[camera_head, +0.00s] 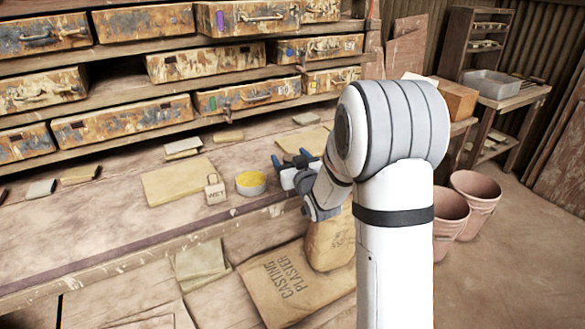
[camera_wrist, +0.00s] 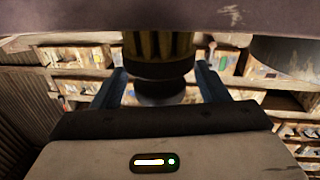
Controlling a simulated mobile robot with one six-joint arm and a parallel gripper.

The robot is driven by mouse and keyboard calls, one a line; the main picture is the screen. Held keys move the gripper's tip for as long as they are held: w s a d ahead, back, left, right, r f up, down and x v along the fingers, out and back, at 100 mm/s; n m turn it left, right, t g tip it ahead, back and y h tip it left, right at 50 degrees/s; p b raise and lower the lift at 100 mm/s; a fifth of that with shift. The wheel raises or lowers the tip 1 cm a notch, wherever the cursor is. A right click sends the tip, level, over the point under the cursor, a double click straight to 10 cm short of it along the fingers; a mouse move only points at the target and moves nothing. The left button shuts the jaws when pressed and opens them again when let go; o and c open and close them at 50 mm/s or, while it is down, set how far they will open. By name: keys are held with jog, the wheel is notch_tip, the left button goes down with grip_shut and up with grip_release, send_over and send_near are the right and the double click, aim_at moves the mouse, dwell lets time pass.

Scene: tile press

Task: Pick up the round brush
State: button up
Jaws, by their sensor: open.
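The round brush (camera_wrist: 158,47) shows in the wrist view, with yellowish ribbed bristles, a dark collar and a dark rounded end toward my gripper. It stands against the bench surface (camera_wrist: 60,20), which fills the top of that picture. My gripper (camera_wrist: 161,72) is open. Its two blue fingers lie to the left and right of the brush's dark end, with a visible gap on each side. In the head view my gripper (camera_head: 291,160) is low over the bench, partly behind my arm. I cannot make out the brush there.
Paint-stained drawers (camera_head: 122,122) line the shelves behind. A casting plaster bag (camera_head: 290,284) lies in front.

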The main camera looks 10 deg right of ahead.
jog(key=shift+w+a, duration=0.1)
jog(key=shift+w, duration=0.45)
jog(key=c, duration=1.2)
notch_tip(320, 180, up, 10)
jog(key=shift+r+p, duration=0.1)
jog(key=shift+p, duration=0.2)
